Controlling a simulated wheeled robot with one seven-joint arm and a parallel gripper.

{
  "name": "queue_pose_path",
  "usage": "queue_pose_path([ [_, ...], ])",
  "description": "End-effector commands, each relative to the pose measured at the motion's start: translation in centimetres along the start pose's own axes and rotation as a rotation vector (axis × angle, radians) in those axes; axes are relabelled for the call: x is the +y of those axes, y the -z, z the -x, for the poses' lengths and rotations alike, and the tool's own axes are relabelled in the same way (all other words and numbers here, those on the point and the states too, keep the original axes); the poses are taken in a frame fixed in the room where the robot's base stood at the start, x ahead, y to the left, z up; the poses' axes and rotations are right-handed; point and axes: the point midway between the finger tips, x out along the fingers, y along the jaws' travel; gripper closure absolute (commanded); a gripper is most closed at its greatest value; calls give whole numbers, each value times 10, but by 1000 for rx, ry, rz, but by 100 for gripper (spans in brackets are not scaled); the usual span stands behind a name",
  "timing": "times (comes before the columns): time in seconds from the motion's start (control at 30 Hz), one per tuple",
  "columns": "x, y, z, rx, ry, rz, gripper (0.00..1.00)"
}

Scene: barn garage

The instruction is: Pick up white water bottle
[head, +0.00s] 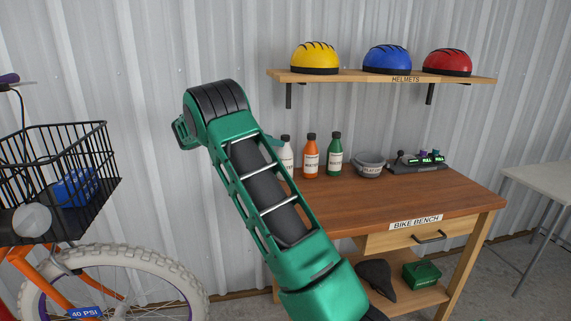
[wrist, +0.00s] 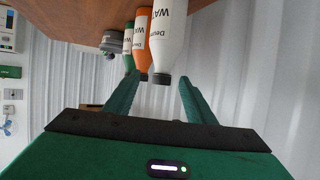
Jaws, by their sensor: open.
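The white water bottle (head: 287,155) stands upright on the bike bench (head: 400,195), partly hidden by my arm in the head view. In the wrist view, which is upside down, the white bottle (wrist: 169,38) is nearest, its dark cap pointing down the picture. My gripper (wrist: 159,80) is open and empty. Its two green fingers spread either side of the bottle's cap end in the picture. I cannot tell how far the fingertips are from the bottle. In the head view my gripper is mostly hidden behind my arm.
An orange bottle (head: 311,157) and a green bottle (head: 334,156) stand right of the white one. A grey bowl (head: 369,166) and a charger tray (head: 418,164) are farther right. A helmet shelf (head: 390,77) hangs above. A bicycle with a basket (head: 62,160) stands left.

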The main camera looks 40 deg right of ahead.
Motion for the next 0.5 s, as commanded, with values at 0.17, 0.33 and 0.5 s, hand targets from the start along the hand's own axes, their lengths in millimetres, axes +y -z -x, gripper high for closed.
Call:
queue_pose_path([
  [0.17, 1, 0, -26, -1, -3, 1, 50],
  [0.33, -1, 0, -35, -2, -1, 2, 50],
  [0.5, -4, 2, -55, -1, -2, 0, 50],
])
